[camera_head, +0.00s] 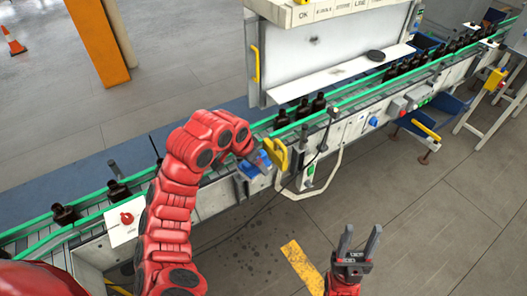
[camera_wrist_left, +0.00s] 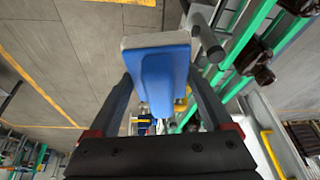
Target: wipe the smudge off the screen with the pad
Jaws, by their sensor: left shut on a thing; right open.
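The screen (camera_head: 290,68) is a pale upright panel above the conveyor in the head view. A dark smudge (camera_head: 314,40) shows on its upper middle. The pad (camera_wrist_left: 165,75) has a blue body with a grey layer at its far end. My left gripper (camera_wrist_left: 160,95) is shut on the blue body, with a finger on each side. In the head view the pad (camera_head: 262,160) is partly hidden by my left arm, below the screen and apart from it, by the conveyor's near side. My right gripper (camera_head: 358,243) is open and empty above the floor.
A conveyor with green rails (camera_head: 350,97) carries several amber bottles (camera_head: 318,102) below the screen. A yellow handle (camera_head: 254,64) stands at the screen's left edge. Floor in front is mostly clear.

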